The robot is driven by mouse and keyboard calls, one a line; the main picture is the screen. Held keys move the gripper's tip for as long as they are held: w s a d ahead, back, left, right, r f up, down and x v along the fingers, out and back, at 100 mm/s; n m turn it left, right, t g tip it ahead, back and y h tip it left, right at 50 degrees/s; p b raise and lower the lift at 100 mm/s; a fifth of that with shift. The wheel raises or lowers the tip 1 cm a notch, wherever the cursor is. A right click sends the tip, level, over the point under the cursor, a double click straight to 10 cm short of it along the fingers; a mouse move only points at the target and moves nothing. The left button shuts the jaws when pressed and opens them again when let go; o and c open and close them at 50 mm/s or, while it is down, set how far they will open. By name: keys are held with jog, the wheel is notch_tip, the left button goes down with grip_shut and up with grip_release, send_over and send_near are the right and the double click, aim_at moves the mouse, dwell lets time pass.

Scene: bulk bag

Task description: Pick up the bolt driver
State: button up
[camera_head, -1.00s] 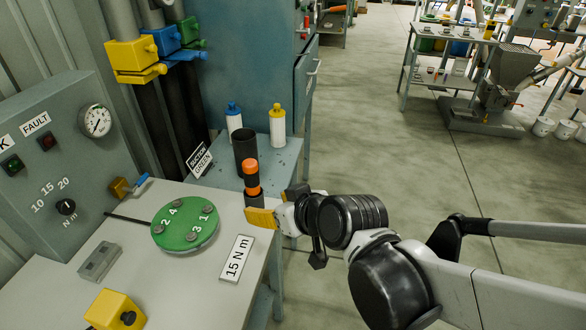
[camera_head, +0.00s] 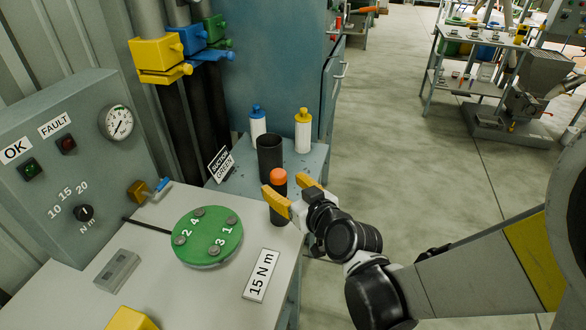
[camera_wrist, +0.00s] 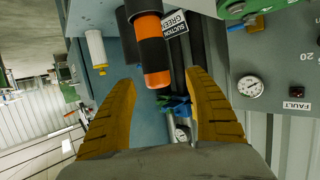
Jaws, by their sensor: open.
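The bolt driver (camera_head: 279,189) is a dark upright cylinder with an orange top, standing at the right rear edge of the pale bench. My gripper (camera_head: 285,184) is open, with its yellow fingers around the driver's upper part in the head view.
A black open cup (camera_head: 270,158) stands behind the driver, with two white bottles (camera_head: 303,132) beyond on a lower blue-grey shelf. A green numbered disc (camera_head: 207,237) and a "15 N m" plate (camera_head: 262,275) lie on the bench. Open floor is to the right.

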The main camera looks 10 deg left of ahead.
aim_at(282, 181)
jog(key=b+x, duration=0.2)
jog(key=x, duration=0.3)
jog(key=shift+w+d, duration=0.1)
jog(key=shift+d, duration=0.15)
jog(key=shift+r, duration=0.1)
jog(key=shift+c, duration=0.9)
grip_shut()
